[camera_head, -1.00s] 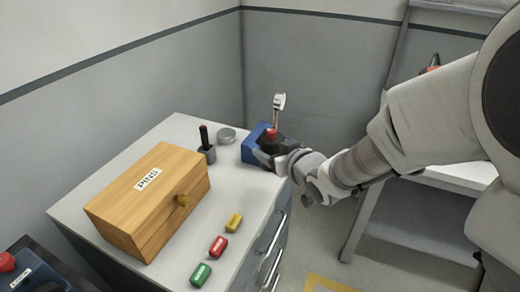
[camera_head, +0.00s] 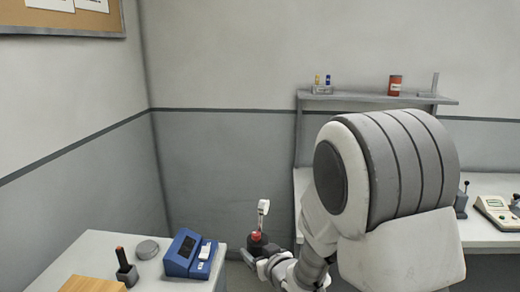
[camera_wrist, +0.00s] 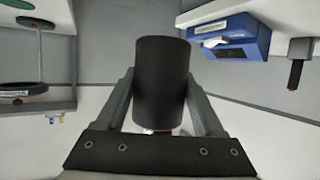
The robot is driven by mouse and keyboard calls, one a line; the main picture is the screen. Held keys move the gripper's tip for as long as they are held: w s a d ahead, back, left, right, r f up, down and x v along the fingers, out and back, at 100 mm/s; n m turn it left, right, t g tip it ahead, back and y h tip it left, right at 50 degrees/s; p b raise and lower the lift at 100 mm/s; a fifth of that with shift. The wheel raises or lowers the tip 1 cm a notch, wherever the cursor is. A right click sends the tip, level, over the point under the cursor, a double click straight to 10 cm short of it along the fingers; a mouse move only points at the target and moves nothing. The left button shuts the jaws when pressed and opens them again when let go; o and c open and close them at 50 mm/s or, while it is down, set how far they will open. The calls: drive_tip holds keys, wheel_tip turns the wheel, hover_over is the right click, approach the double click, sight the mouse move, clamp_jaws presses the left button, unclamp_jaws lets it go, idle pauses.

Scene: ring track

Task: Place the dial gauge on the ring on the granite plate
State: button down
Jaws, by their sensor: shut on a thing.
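My gripper (camera_head: 264,262) is shut on the dial gauge (camera_head: 257,240). The gauge has a dark base with a red knob and a thin post with a pale head on top. It stands upright in the head view, just right of the cabinet corner and clear of the cabinet. In the wrist view a black cylinder (camera_wrist: 162,85) fills the space between both fingers of my gripper (camera_wrist: 162,105). I cannot make out the ring or the granite plate; my arm hides part of the right-hand bench.
A blue device (camera_head: 190,256), a dark-handled tool (camera_head: 125,268) and a grey disc (camera_head: 147,249) stand on the cabinet (camera_head: 88,252). A white bench (camera_head: 490,232) with instruments (camera_head: 497,212) is at right.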

drive_tip(key=d+f+m+h+p, duration=0.1)
drive_tip(key=d+m+h, duration=0.1)
drive_tip(key=d, duration=0.5)
drive_tip(key=d+f+m+t+h+p, duration=0.1)
drive_tip(key=d+m+h+p, duration=0.1)
drive_tip(key=d, duration=0.6)
drive_tip(key=shift+d+f+m+h+p, duration=0.15)
drive_tip(key=shift+f+m+h+p, duration=0.2)
drive_tip(key=shift+h, duration=0.35)
drive_tip(key=shift+d, duration=0.1)
